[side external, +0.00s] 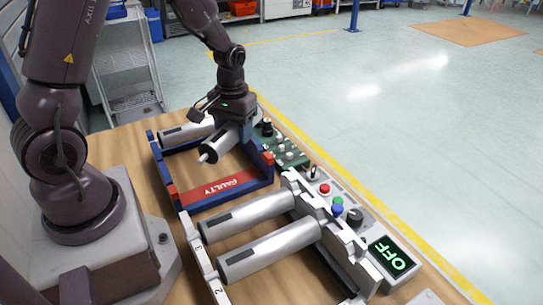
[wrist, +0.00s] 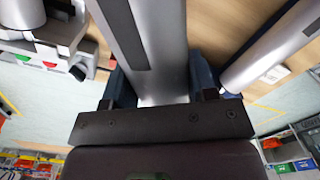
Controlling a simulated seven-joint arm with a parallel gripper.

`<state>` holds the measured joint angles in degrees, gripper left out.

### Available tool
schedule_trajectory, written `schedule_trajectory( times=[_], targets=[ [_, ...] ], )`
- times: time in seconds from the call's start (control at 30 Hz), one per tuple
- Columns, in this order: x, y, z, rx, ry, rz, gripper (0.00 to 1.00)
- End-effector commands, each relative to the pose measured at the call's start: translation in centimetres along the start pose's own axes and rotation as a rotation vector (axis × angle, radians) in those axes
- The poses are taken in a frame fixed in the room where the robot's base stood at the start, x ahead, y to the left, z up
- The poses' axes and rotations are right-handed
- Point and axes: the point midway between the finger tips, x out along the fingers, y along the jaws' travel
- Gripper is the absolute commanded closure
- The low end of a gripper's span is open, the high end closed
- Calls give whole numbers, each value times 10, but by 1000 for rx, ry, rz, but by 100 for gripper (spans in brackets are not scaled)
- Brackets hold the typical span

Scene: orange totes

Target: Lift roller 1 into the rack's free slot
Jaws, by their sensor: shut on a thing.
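My gripper (wrist: 163,92) is shut on a grey metal roller (wrist: 155,40), with its blue fingers on both sides of it. In the side external view this roller (side external: 226,146) is above the blue and red tray marked FAULTY (side external: 222,186), with its dark end and thin shaft toward the lower left. I read no number on it. The rack (side external: 195,246) carries two grey rollers, a rear one (side external: 250,213) and a front one (side external: 272,249); its white left rail bears numbers. My arm and gripper hide part of the held roller.
Another roller (side external: 183,133) lies at the tray's back; a roller (wrist: 275,48) also shows at right in the wrist view. A control box with buttons and an OFF display (side external: 391,262) stands right of the rack. A green circuit board (side external: 284,148) lies beside the tray.

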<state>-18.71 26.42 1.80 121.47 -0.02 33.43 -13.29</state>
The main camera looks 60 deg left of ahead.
Motion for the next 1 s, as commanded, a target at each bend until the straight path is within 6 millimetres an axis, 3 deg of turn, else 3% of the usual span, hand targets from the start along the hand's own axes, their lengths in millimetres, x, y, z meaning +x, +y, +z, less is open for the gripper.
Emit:
schedule_trajectory(
  times=[0.03,0.13,0.2,0.3,0.6,0.77,1.0],
  targets=[
    [2,-24,-3,-3,-1,2,85],
    [5,-63,-6,51,2,4,85],
    [7,-82,-5,117,5,5,85],
    [10,-95,-4,236,12,5,85],
    [11,-94,-5,551,30,-4,85],
    [16,-94,-6,590,30,-4,85],
    [38,-93,-6,589,29,-4,85]
  ],
)
